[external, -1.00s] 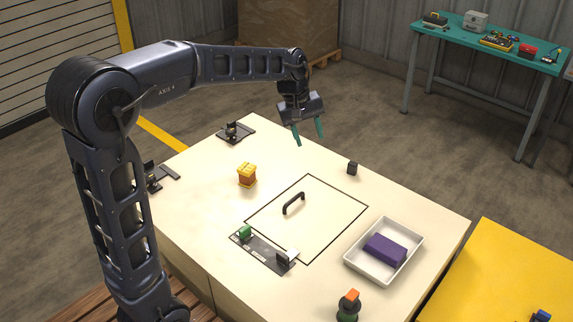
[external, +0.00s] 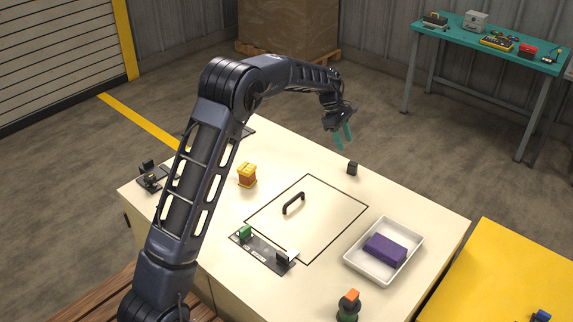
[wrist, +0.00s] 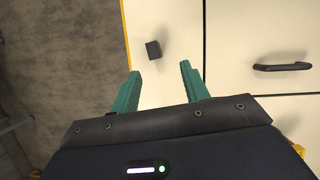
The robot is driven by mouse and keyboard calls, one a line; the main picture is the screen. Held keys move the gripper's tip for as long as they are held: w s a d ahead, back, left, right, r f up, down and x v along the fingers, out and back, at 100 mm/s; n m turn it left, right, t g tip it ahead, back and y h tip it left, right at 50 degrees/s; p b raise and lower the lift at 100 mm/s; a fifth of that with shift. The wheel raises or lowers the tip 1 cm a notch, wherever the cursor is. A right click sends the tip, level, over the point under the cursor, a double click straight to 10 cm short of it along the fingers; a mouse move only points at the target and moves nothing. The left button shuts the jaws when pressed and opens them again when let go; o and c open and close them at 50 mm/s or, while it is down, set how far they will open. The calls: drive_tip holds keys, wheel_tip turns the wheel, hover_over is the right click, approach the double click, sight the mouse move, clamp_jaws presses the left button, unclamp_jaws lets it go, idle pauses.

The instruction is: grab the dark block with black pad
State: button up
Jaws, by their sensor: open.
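The dark block (external: 352,168) stands on the cream table near its far right edge, outside the black-outlined square. In the wrist view the dark block (wrist: 153,49) lies ahead of the fingertips, roughly between their lines and nearer the left finger's side. A black pad on it is too small to tell apart. My gripper (external: 343,146) has teal fingers and hangs above and slightly left of the block, apart from it. In the wrist view my gripper (wrist: 160,68) is open and empty.
A black handle (external: 293,203) stands in the outlined square. A white tray (external: 350,262) holds a purple block (external: 386,249). A yellow-and-brown block (external: 247,175), a dark plate with green block (external: 244,232), and an orange-topped stack (external: 348,305) stand elsewhere. The table around the dark block is clear.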

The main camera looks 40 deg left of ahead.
sight(352, 163)
drive_tip(key=x, duration=0.4)
drive_tip(key=w+x, duration=0.1)
drive_tip(key=x, duration=0.7)
drive_tip(key=shift+w+a+f, duration=0.1)
drive_tip(key=shift+w+a, duration=0.05)
drive_tip(key=shift+a, duration=0.15)
clamp_jaws()
